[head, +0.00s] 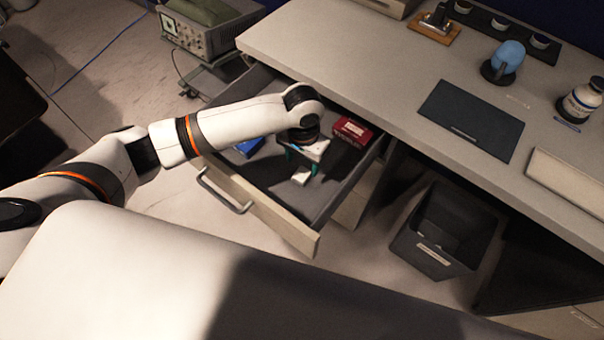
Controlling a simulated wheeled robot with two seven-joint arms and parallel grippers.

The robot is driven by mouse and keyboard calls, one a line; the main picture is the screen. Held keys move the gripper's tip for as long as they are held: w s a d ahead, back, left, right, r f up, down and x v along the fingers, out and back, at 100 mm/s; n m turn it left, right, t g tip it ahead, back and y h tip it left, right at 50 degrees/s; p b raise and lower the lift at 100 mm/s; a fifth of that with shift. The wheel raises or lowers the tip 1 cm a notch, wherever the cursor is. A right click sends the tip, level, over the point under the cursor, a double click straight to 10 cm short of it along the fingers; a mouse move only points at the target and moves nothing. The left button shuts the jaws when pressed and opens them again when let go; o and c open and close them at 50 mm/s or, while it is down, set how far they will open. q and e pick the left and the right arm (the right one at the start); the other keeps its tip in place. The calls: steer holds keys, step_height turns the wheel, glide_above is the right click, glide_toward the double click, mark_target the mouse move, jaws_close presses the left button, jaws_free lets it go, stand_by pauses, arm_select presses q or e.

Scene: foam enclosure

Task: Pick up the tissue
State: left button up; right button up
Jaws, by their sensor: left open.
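A small white item (300,177), which looks like the tissue, lies on the floor of the open drawer (262,205). My left gripper (302,165) is inside the drawer, pointing down just above and behind the white item. Its jaws are open, with dark green fingertips apart on either side. Whether the fingers touch the item cannot be told. My right gripper is not in view.
A red box (352,131) is in the drawer just right of my gripper, and a blue item (249,147) is to its left. The desk (400,75) overhangs behind. A dark bin (445,232) stands on the floor at right.

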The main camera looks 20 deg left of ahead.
mark_target(303, 172)
arm_select(q)
steer(key=shift+f, duration=0.35)
step_height(303, 172, down, 4)
steer(key=shift+w+r, duration=0.15)
steer(key=shift+r, duration=0.05)
steer(key=shift+f, duration=0.5)
steer(key=shift+c, duration=1.1)
steer(key=c, duration=0.8)
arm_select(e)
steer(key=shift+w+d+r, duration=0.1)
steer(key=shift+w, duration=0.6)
